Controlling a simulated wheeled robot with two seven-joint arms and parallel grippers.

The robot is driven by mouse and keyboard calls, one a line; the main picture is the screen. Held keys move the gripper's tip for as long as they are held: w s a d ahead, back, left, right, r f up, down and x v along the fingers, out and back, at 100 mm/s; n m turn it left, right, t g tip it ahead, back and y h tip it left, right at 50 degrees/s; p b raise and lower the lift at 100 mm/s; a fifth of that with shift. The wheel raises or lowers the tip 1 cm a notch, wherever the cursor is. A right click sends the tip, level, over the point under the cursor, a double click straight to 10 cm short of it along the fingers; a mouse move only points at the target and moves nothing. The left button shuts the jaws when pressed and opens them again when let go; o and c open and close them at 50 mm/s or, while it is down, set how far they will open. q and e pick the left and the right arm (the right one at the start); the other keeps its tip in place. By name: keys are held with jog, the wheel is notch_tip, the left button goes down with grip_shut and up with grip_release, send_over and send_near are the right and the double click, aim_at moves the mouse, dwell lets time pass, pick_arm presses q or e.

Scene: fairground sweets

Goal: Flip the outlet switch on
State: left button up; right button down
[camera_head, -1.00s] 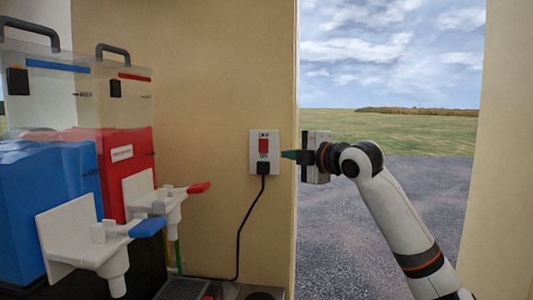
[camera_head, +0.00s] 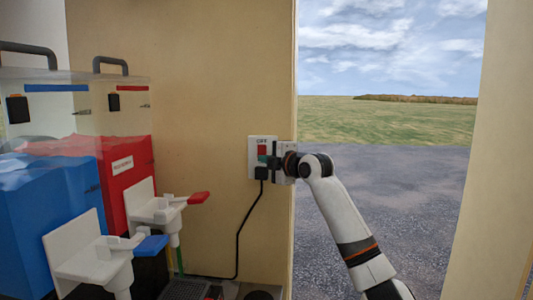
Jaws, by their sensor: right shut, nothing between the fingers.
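The outlet (camera_head: 254,142) is a white plate on the tan wall panel, near its right edge. It has a red switch (camera_head: 262,150) with lettering above it that looks like "OFF". A black plug (camera_head: 261,173) sits in its lower part. My right gripper (camera_head: 268,160) is shut and empty, with its fingertips at the lower part of the red switch. It covers the lower lettering and the plate's right side, and I cannot tell whether it touches the switch. My left gripper is not in view.
A black cord (camera_head: 239,232) runs from the plug down the wall. A blue slush machine (camera_head: 45,190) and a red one (camera_head: 125,170) stand at the left, with white taps sticking out. The doorway at the right opens onto grey ground (camera_head: 400,200).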

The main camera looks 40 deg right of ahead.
jog(key=shift+w+d, duration=0.25)
jog(key=shift+d, duration=0.15)
jog(key=shift+w+d+f+p, duration=0.15)
jog(key=shift+p, duration=0.2)
